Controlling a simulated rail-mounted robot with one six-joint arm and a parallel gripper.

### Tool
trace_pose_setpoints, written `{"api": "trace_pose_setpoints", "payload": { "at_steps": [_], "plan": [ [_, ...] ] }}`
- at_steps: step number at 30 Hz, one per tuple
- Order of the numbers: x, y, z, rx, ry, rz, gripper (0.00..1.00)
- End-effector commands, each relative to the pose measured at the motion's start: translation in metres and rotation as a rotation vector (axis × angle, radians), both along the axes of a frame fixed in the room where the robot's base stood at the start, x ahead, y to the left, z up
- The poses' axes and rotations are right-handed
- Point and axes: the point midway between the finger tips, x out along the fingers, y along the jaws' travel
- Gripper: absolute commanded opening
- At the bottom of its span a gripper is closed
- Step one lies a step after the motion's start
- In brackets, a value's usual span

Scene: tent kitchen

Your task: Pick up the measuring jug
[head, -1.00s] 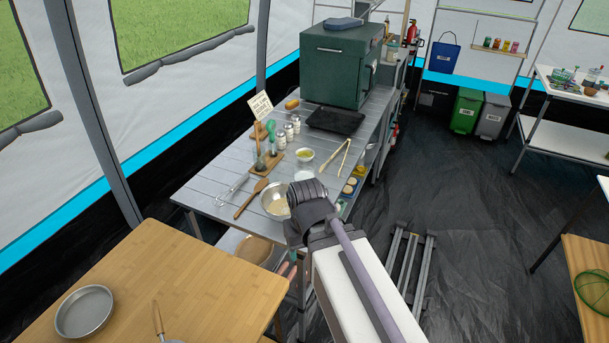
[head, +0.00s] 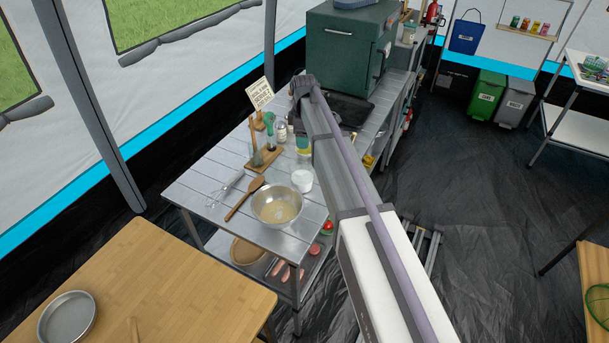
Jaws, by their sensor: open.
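A small white cup-like vessel (head: 301,180) stands on the slatted metal table behind the steel mixing bowl. I cannot tell whether it is the measuring jug; no marks or spout are clear. My arm reaches over the right side of the table, its far end near the green oven. My gripper's fingers cannot be made out at the far end of the arm. The arm hides part of the table behind the white vessel.
The mixing bowl (head: 276,205), a wooden spoon (head: 245,200), a whisk (head: 225,190) and a wooden utensil stand (head: 264,161) crowd the slatted table (head: 195,185). The green oven (head: 340,50) stands at the back. A wooden table (head: 150,285) is in front.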

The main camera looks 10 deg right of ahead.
Motion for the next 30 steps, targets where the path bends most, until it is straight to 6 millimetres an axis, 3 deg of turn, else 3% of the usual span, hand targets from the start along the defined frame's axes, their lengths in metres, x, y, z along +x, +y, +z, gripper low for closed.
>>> {"api": "trace_pose_setpoints", "payload": {
  "at_steps": [1,4,11,19,27,30],
  "plan": [
    [0.0,0.0,-0.02,0.0,0.0,-0.001,0.62],
    [-0.001,0.0,-0.042,0.0,0.0,-0.001,0.62],
    [-0.001,0.0,-0.048,0.0,0.0,-0.002,0.62],
    [-0.003,0.0,-0.098,0.0,0.0,-0.003,0.62],
    [-0.003,0.0,-0.097,0.0,0.0,-0.003,0.62],
    [-0.003,0.0,-0.097,0.0,0.0,-0.003,0.53]
  ]
}}
